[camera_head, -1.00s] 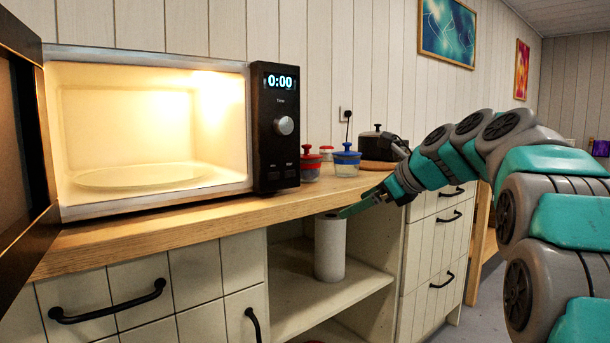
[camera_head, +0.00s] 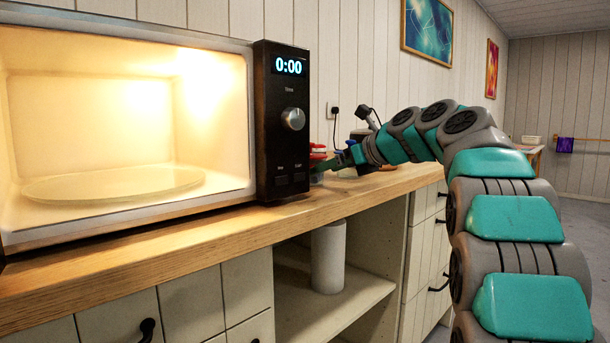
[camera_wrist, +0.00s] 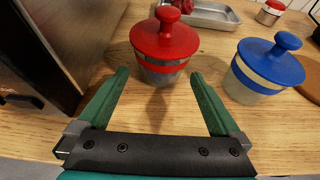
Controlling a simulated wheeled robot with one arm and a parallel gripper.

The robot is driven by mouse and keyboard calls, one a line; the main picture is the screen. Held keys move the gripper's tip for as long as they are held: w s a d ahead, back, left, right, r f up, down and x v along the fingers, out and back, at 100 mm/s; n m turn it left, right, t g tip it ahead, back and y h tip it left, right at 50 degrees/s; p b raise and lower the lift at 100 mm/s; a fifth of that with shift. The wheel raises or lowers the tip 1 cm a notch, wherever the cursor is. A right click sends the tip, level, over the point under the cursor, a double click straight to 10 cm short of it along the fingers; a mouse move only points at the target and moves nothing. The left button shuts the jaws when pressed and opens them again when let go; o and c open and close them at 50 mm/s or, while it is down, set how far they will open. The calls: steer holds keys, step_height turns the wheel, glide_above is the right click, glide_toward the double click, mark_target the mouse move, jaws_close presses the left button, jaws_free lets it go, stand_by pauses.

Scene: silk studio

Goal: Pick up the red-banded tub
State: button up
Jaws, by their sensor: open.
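A clear tub with a red knobbed lid (camera_wrist: 164,42) stands upright on the wooden counter, straight ahead in the wrist view. My gripper (camera_wrist: 159,74) is open and empty, with its green fingertips just short of this tub, one toward each side. A similar tub with a blue lid (camera_wrist: 266,68) stands to the right of it. A smaller pale tub with red on top (camera_wrist: 270,13) stands farther back at the right. In the head view my gripper (camera_head: 328,163) is beside the microwave and largely hides the tubs.
The open, lit microwave (camera_head: 284,150) stands close on the left, and its dark side fills the wrist view's left. A metal tray (camera_wrist: 212,14) with something red lies behind the red-lidded tub. A wooden board (camera_wrist: 311,86) is at the right. A white cylinder (camera_head: 328,258) stands on the shelf below.

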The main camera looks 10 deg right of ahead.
mark_target(321, 174)
steer(key=x, duration=0.2)
steer(key=b+x, duration=0.1)
steer(key=x, duration=0.1)
steer(key=shift+w+f, duration=0.35)
steer(key=shift+f, duration=0.1)
steer(key=shift+w+a, duration=0.25)
steer(key=shift+a, duration=0.05)
steer(key=shift+c, duration=0.4)
steer(key=shift+f, duration=0.1)
steer(key=c, duration=0.9)
steer(key=shift+o, duration=0.2)
